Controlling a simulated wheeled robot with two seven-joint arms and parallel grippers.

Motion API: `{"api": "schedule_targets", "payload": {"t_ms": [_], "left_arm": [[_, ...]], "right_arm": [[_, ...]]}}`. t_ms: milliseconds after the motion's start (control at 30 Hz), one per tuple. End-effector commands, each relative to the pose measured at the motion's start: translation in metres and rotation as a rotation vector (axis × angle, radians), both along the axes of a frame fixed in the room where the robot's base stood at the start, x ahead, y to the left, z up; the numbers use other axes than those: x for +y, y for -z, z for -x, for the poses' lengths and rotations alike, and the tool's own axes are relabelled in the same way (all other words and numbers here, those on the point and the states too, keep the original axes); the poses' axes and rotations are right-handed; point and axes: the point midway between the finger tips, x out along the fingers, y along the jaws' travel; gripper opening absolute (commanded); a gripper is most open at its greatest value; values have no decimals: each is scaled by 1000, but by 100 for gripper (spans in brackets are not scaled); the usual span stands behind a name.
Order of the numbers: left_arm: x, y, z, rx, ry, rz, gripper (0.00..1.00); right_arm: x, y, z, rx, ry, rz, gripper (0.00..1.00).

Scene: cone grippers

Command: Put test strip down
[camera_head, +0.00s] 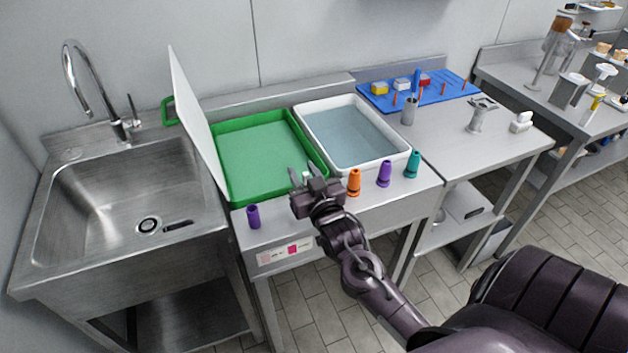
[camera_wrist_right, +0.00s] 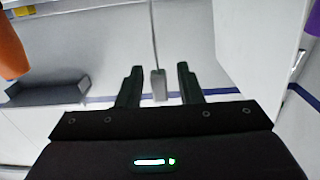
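My right gripper (camera_head: 306,178) is above the front edge of the green tray (camera_head: 228,190), with its fingers pointing away from me. In the right wrist view its two fingers (camera_wrist_right: 158,88) stand apart. A small grey block (camera_wrist_right: 158,84) shows between them, with clear gaps on both sides. I cannot tell whether it is the test strip or something behind. No test strip can be made out for certain. A label with pink squares (camera_head: 285,252) is on the bench's front face. My left gripper is not in view.
A purple cone (camera_head: 253,217) stands left of the gripper. Orange (camera_head: 354,182), purple (camera_head: 385,174) and teal (camera_head: 413,164) cones stand to its right. A white basin of water (camera_head: 407,153) is behind them. A white panel (camera_head: 197,120) rises beside the sink (camera_head: 60,215).

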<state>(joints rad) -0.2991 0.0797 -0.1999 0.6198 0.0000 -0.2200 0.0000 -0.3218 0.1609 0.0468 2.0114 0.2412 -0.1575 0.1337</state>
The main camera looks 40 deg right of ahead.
Motion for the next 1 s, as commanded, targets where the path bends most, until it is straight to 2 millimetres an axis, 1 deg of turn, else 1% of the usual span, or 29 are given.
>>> {"api": "schedule_targets", "payload": {"t_ms": [33,300,500,600,700,1000], "left_arm": [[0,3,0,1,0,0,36],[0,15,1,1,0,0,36],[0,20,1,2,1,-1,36],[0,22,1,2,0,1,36],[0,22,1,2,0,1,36],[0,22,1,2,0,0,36]], "right_arm": [[2,3,8,3,0,-1,33],[15,4,62,6,1,-2,33],[22,3,92,5,0,-1,33],[24,2,102,2,0,0,33],[25,2,107,3,1,-1,33],[26,0,109,1,1,0,33]]}}
